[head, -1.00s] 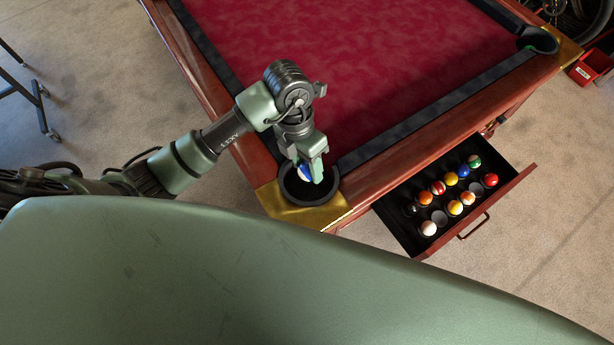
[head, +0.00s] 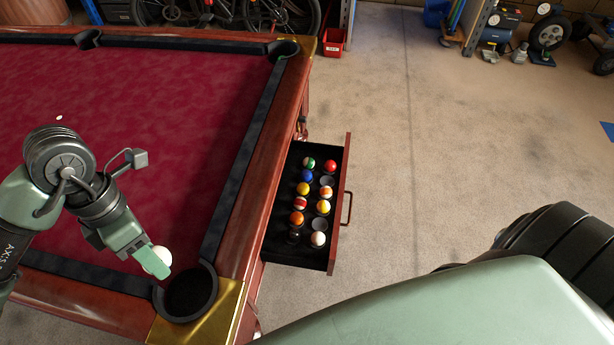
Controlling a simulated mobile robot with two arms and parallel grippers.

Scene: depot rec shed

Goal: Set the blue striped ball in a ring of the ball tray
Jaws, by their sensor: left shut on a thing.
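My left gripper (head: 154,262) is shut on a ball (head: 160,258). The side of it that shows now is white; it showed blue and white earlier, so it is the blue striped ball. The gripper holds it beside the near corner pocket (head: 188,294) of the pool table. The ball tray (head: 279,254) lies in an open drawer right of the table. Several balls sit in its rings. One empty ring (head: 326,181) is in the right column below the red ball, another empty ring (head: 320,224) just above the white ball. My right gripper is out of view.
The table's wooden rail (head: 262,165) stands between the held ball and the drawer. The drawer's front (head: 343,180) has a handle on its right side. Floor right of the drawer is clear. A red bin (head: 332,41) stands behind the table's far corner.

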